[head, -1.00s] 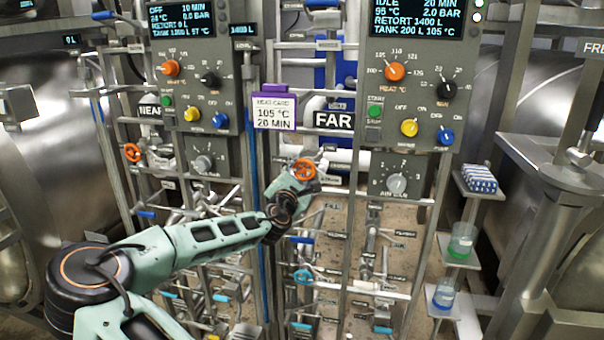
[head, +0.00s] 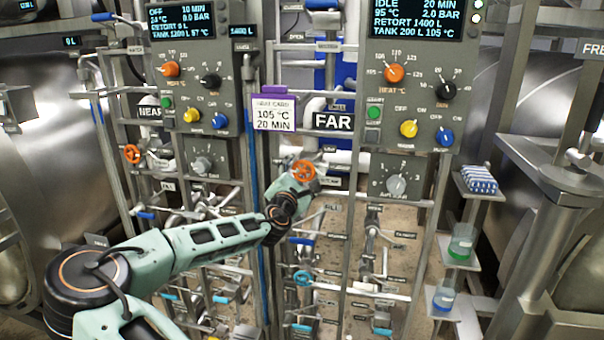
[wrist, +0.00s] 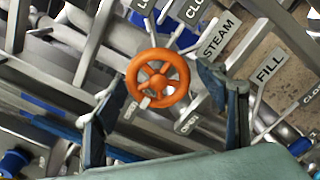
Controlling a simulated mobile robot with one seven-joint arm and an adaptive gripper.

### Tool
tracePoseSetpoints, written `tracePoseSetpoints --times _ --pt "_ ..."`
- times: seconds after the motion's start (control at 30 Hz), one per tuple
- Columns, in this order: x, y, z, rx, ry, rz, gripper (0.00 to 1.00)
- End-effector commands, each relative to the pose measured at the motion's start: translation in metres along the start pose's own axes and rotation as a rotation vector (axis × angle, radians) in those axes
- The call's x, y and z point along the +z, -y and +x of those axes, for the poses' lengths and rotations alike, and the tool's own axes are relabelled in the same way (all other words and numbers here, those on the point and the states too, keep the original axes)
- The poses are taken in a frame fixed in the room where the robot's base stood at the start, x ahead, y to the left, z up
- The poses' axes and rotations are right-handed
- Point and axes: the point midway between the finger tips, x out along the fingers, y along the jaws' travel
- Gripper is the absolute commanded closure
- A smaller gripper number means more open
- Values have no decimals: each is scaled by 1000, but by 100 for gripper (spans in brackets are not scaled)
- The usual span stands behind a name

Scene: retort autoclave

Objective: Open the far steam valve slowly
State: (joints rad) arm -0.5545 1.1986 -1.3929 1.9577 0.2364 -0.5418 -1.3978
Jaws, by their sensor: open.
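The far steam valve's orange handwheel (head: 304,170) is on the pipework below the FAR sign (head: 333,121). In the wrist view the orange handwheel (wrist: 158,78) shows with its spokes and hub, beside a STEAM label (wrist: 219,37). My gripper (wrist: 160,100) is open, with one finger on each side of the wheel and gaps between fingers and rim. I cannot tell how far the fingertips reach past the wheel in depth. In the head view my wrist hides the gripper's fingers and the pipe just below the wheel.
A second orange handwheel (head: 132,153) is on the near side at left. The far control panel (head: 412,75) reads IDLE, 95 °C, 2.0 BAR. A purple-topped heat card (head: 273,113) hangs between panels. Shelves with beakers (head: 461,242) stand at right.

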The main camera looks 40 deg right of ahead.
Motion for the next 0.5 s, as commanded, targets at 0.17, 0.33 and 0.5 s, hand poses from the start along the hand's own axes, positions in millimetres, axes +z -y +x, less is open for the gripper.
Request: tracePoseSetpoints --times 0.17,0.33,0.5 --pt "-1 -1 -13 1 -1 0 34" --pt "-1 -1 -43 1 -2 0 34" --pt "-1 -1 -76 2 -2 -1 34"
